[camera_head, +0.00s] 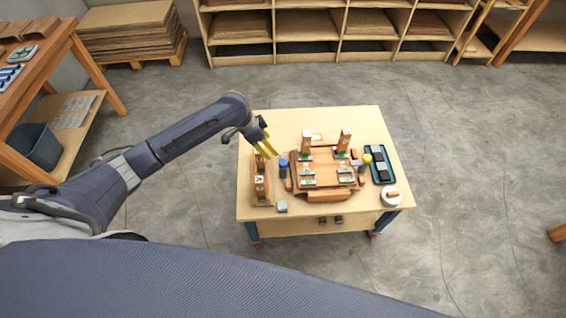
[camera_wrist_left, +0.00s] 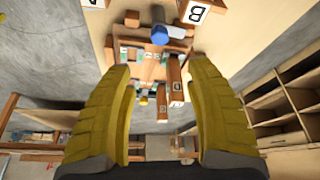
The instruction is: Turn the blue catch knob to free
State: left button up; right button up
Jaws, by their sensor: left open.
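The blue catch knob (camera_head: 283,163) stands at the left side of the wooden bending form (camera_head: 325,171) on the table. In the left wrist view the blue knob (camera_wrist_left: 160,35) shows near the top, beyond the fingertips. My left gripper (camera_head: 266,143) is open, with its yellow fingers above the table's left part, up and left of the knob in the head view. In the left wrist view my left gripper (camera_wrist_left: 160,68) has nothing between its fingertips, and the knob is apart from both fingers. My right gripper is not in view.
A wooden rack (camera_head: 260,187) with lettered blocks stands left of the knob. Upright wooden posts (camera_head: 344,140) rise from the form. A yellow knob (camera_head: 367,158), a dark tray (camera_head: 391,174) and a white round item (camera_head: 391,198) are at the right. The table's back left (camera_head: 285,120) is clear.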

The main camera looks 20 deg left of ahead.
aim_at(283, 162)
pick_arm(q)
jog(key=x, duration=1.6)
jog(key=shift+c, duration=0.5)
grip_shut()
